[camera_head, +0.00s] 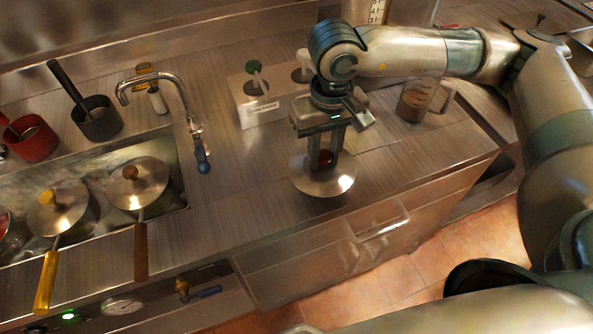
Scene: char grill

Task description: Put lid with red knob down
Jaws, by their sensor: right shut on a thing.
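The lid with the red knob (303,183) is a round, shiny metal disc at the middle of the view, over the counter near its front edge. My right gripper (325,158) points down from above and is shut on its red knob, which shows between the fingers. I cannot tell whether the lid touches the counter or hangs just above it. My left gripper is not in view.
Two lidded pots (151,183) with long handles sit in the recessed well at left. A faucet (176,85), a dark pot (97,124) and a red pot (36,146) stand near it. A holder box (259,112) stands behind the lid, a glass jug (413,103) to the right.

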